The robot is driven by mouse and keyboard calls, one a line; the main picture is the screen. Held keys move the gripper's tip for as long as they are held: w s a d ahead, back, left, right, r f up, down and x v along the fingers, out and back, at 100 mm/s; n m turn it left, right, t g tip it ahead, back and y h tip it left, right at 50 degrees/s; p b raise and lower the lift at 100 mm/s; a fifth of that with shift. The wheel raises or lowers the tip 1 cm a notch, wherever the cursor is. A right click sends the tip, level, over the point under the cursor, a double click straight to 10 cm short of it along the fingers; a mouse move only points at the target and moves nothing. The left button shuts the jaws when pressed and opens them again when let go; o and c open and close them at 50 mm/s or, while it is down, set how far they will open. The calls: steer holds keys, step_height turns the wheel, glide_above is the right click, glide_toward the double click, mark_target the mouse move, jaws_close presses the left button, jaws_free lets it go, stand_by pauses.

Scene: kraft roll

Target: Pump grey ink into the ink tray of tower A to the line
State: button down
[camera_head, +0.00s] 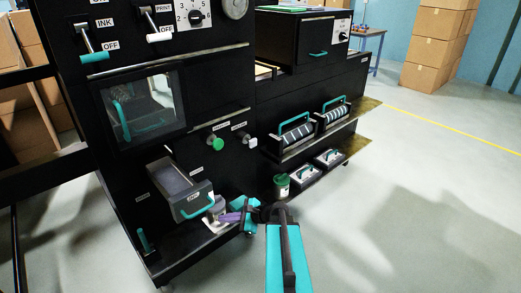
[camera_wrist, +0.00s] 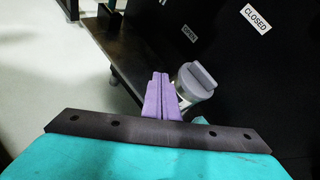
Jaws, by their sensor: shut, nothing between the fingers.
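A grey-capped ink pump (camera_head: 215,212) stands low at the press's front ledge; its round grey cap also shows in the wrist view (camera_wrist: 194,82). My gripper (camera_head: 237,211) is right beside it, with purple fingers shut and empty in the wrist view (camera_wrist: 159,95). The fingers appear just left of the cap there; I cannot tell whether they touch it. A grey box with a teal handle (camera_head: 187,193), which looks like the ink tray, juts from the press just left of the pump. Its ink level and line are not readable.
Two levers, INK (camera_head: 94,57) and PRINT (camera_head: 159,36), are near OFF labels. Floor at right is clear.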

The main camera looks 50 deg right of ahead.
mark_target(255, 144)
steer(key=s+d+r+m+t+h, duration=0.2)
steer(key=s+d+r+m, duration=0.1)
steer(key=d+r, duration=0.3)
steer(key=s+d+r+m+t+h, duration=0.2)
steer(key=d+r+m, duration=0.2)
steer(key=d+r, duration=0.3)
steer(key=s+d+r+m+t+h, duration=0.2)
steer(key=d+r, duration=0.4)
steer(key=d, duration=0.5)
steer(key=shift+s+d+r+m+t, duration=0.25)
steer(key=shift+s+m+t, duration=0.15)
steer(key=shift+s+m, duration=0.35)
steer(key=w, duration=0.9)
steer(key=w+d, duration=0.1)
steer(key=w, duration=0.4)
